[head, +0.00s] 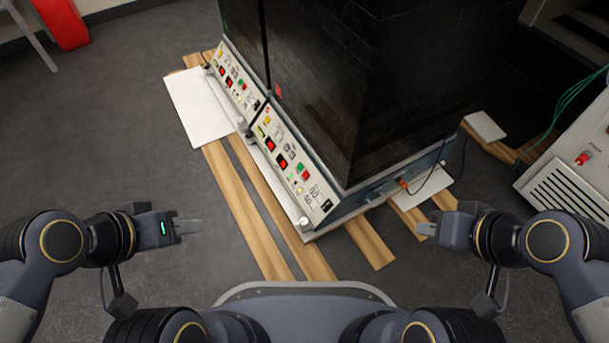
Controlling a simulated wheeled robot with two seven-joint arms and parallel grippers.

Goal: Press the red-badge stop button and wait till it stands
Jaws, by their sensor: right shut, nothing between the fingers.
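Two dark shaker cabinets stand side by side, each with a pale control panel along its lower front edge. A small red badge (277,90) sits on the nearer cabinet (325,100). Its panel (290,165) carries red displays, a yellow label, a green button (299,166) and a red button (304,175); their lettering is too small to read. My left gripper (202,227) is left of this panel, apart from it; its fingers are seen edge-on, so their opening cannot be told. My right gripper (420,229) is shut and empty, right of the cabinet's near corner. Whatever moves inside the cabinets is hidden.
The farther panel (236,80) has similar buttons. Wooden slats (240,205) and white plates (197,105) lie under the cabinets. An orange plug with a cable (403,184) is on the near side. A white vented unit (570,165) stands right.

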